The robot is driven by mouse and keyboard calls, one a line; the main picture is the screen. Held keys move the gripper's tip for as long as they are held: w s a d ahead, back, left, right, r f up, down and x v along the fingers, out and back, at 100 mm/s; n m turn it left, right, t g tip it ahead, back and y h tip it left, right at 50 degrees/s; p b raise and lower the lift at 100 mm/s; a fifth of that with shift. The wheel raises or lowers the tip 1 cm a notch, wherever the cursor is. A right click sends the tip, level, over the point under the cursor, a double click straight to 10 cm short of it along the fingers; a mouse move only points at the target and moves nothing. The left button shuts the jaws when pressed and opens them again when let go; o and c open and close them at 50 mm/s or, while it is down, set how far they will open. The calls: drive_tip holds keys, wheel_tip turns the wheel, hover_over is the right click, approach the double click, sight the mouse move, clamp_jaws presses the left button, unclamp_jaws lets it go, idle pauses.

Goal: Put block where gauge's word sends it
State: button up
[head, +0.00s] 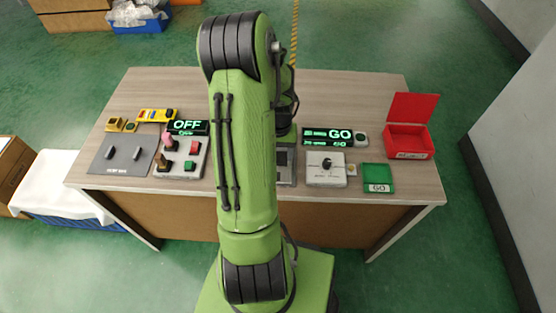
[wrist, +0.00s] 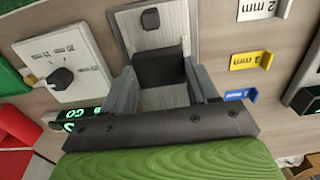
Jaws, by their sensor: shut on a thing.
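My gripper (wrist: 163,80) is at a grey fixture plate (wrist: 183,18), its two fingers on either side of a dark block (wrist: 160,66); it is shut on that block. I cannot tell whether the block touches the plate. In the head view my arm hides the gripper and block. The gauge's display (head: 328,137) reads GO in green. A green tray (head: 378,172) labelled GO lies at the front right. A red box (head: 407,141) with its lid up stands behind it; its label is too small to read.
A knob panel (head: 326,169) stands left of the green tray. At the left are a display reading OFF (head: 187,127), a panel of buttons and levers (head: 181,158) and a dark plate (head: 122,154). Colored tags, including a yellow one (wrist: 250,60), lie beside the fixture.

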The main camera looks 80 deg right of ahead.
sight(278, 156)
drive_tip(key=shift+r+p, duration=1.2)
drive_tip(key=shift+r, duration=0.65)
